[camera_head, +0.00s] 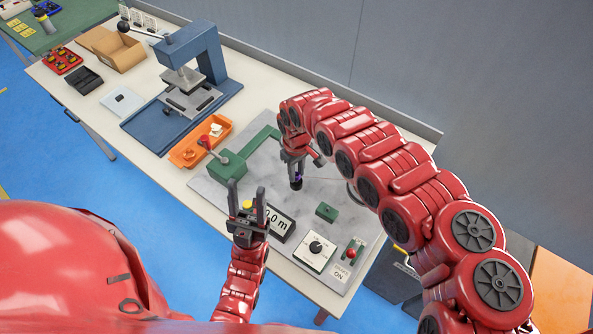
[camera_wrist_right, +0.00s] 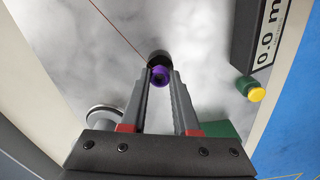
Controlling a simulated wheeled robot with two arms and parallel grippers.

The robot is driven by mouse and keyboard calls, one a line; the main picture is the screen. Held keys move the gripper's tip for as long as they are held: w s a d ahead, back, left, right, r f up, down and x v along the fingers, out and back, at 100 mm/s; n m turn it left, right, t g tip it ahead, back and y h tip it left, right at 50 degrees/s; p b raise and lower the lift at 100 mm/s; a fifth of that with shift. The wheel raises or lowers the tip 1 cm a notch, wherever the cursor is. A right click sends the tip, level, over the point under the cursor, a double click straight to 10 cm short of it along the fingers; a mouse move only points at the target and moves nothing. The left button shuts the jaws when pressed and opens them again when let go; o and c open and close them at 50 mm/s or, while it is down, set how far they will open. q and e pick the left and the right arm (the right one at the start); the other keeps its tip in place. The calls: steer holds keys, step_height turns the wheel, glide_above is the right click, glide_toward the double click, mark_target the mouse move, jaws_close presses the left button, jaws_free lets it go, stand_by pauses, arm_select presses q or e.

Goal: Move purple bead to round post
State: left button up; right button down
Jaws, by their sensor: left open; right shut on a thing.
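My right gripper (camera_head: 297,176) is shut on the purple bead (camera_head: 299,180), low over the grey marbled plate. In the right wrist view the purple bead (camera_wrist_right: 160,75) sits between the fingertips of my right gripper (camera_wrist_right: 160,78). A dark round piece (camera_wrist_right: 158,57) shows right against the bead; its dark side (camera_head: 296,187) shows under the bead in the head view. I cannot tell whether this is the round post, or whether bead and piece touch. My left gripper (camera_head: 247,188) is open and empty near the plate's front edge.
A thin red wire (camera_wrist_right: 120,32) runs to the bead. The green winder arm (camera_head: 231,164), a display (camera_head: 281,224), a dial box (camera_head: 315,252), a green block (camera_head: 326,212) and a yellow-topped button (camera_wrist_right: 256,94) stand around. An orange tray (camera_head: 187,153) lies left.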

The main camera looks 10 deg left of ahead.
steer(key=shift+f+b, duration=0.45)
steer(key=shift+f, duration=0.3)
steer(key=shift+f, duration=0.1)
steer(key=c, duration=0.6)
jaws_free()
step_height(320, 180, up, 18)
steer(key=b, duration=0.4)
steer(key=shift+f, duration=0.25)
